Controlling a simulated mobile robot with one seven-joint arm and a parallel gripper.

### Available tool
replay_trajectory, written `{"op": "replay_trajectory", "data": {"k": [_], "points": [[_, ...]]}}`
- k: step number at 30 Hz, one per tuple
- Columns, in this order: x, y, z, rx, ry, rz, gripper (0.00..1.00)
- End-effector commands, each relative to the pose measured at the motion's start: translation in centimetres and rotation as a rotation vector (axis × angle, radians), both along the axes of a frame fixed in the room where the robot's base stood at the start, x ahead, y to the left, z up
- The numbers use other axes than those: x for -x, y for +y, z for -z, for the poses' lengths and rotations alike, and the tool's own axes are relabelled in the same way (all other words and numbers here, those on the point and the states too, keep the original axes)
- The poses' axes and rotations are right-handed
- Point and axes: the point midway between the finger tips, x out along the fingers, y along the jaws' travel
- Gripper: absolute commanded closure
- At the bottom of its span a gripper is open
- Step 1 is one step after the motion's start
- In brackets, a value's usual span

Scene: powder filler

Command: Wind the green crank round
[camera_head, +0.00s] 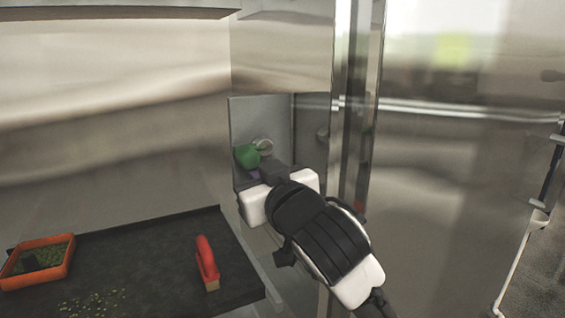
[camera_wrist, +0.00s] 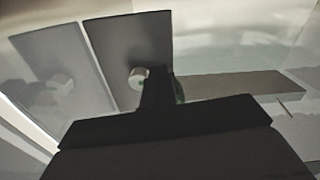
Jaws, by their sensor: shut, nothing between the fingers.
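The green crank handle (camera_head: 247,156) shows in the head view, beside a pale round hub (camera_head: 263,146) on a grey plate (camera_head: 244,118) in the cabinet corner. In the wrist view the hub (camera_wrist: 138,77) stands out from the dark plate (camera_wrist: 130,45), and only a sliver of the green handle (camera_wrist: 179,91) shows behind my fingers. My gripper (camera_head: 268,172) is just below and right of the handle, close to it. Its fingers (camera_wrist: 158,92) look shut with nothing held. I cannot tell whether they touch the crank.
A dark mat (camera_head: 145,262) lies on the floor of the cabinet at lower left. On it are an orange tray (camera_head: 68,262) with green bits, a red-handled brush (camera_head: 207,262) and scattered grains. A shiny steel post (camera_head: 357,120) and panel stand close on the right of my arm.

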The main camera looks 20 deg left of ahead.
Motion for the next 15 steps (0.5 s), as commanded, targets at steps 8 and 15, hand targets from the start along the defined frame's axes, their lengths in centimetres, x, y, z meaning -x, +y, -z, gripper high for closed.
{"op": "replay_trajectory", "data": {"k": [8, 15], "points": [[0.5, 0.4, -1.2, -0.001, -0.001, -0.001, 1.0], [0.7, 0.5, -2.5, -0.001, -0.001, -0.002, 1.0]]}}
